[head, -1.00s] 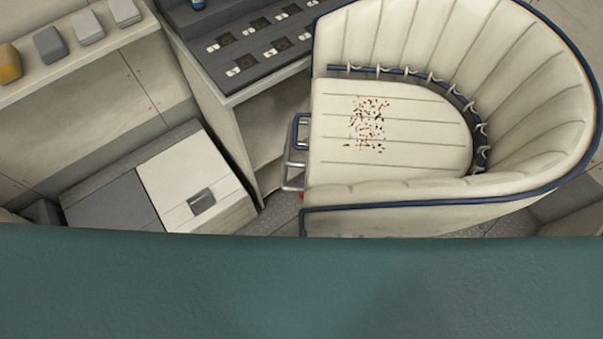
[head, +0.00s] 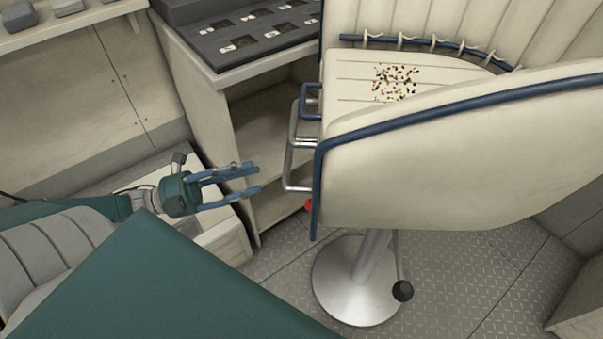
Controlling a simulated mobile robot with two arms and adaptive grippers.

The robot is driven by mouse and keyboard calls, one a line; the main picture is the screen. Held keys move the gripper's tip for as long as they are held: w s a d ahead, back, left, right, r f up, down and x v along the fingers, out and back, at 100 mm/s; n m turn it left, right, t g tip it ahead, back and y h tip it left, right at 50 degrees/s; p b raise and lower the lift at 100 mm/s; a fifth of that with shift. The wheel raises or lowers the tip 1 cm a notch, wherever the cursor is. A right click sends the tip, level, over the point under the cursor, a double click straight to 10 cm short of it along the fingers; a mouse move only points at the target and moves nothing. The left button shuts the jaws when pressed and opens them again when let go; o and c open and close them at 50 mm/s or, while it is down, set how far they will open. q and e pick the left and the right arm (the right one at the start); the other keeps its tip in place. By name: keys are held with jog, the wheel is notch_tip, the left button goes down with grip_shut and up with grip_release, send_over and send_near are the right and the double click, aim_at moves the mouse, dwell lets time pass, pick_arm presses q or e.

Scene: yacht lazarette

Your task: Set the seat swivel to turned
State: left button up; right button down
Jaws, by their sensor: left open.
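The seat (head: 440,160) is a cream padded chair with dark blue trim and a curved back. Its open front faces left, towards the grey console. It stands on a silver pedestal with a round base (head: 340,292). A thin lever with a black ball knob (head: 403,291) hangs beside the pedestal, and a small red knob (head: 309,205) shows under the seat's front edge. Which of these works the swivel I cannot tell. My left gripper (head: 257,179) is open and empty, fingers pointing right, left of the seat and apart from it. My right gripper is out of view.
The console (head: 215,68) with its shelf unit stands close to the seat's front. A metal footrest frame (head: 291,165) juts from the seat. Dark crumbs (head: 395,83) lie on the cushion. A white-topped box is behind my left gripper. Patterned floor (head: 470,265) is clear right of the pedestal.

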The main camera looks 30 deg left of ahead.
aim_at(288, 165)
pick_arm(q)
jog(key=shift+b+x, duration=0.7)
jog(key=shift+x, duration=4.3)
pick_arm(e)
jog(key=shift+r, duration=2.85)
pick_arm(q)
grip_shut()
